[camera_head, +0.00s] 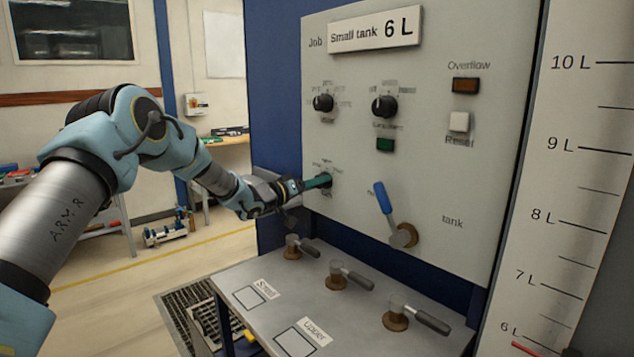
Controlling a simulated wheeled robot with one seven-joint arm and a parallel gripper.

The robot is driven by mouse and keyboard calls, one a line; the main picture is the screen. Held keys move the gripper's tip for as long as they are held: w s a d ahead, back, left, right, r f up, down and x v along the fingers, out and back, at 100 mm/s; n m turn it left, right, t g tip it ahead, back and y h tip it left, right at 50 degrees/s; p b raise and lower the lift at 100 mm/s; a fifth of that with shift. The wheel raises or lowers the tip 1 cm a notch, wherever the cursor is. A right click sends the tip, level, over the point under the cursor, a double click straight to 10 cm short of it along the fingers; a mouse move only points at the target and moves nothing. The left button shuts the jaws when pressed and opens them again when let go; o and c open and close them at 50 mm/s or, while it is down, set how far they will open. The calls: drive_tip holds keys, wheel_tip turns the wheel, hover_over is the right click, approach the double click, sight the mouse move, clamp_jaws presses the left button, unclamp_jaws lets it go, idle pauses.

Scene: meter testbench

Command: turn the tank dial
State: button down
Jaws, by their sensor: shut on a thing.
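The grey panel (440,135) carries three dial positions on its left half. My gripper (318,181) reaches in from the left to the lower dial (327,178), with its green fingertips at the panel face. It is shut on this dial. The fingers hide most of the knob and part of the small lettering around it, so I cannot read its setting. A sign (374,31) at the top reads "Small tank 6 L".
Two black knobs (323,102) (384,105) sit above. A blue-handled lever (384,198) juts out to the right of my gripper. Several grey-handled valves (350,278) stand on the metal shelf (265,275) below. A litre scale (565,170) stands at right.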

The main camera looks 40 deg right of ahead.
idle(0.4)
drive_tip(key=shift+c, duration=1.4)
unclamp_jaws()
drive_tip(key=a+b, duration=0.4)
drive_tip(key=a, duration=0.7)
drive_tip(key=shift+w, duration=0.3)
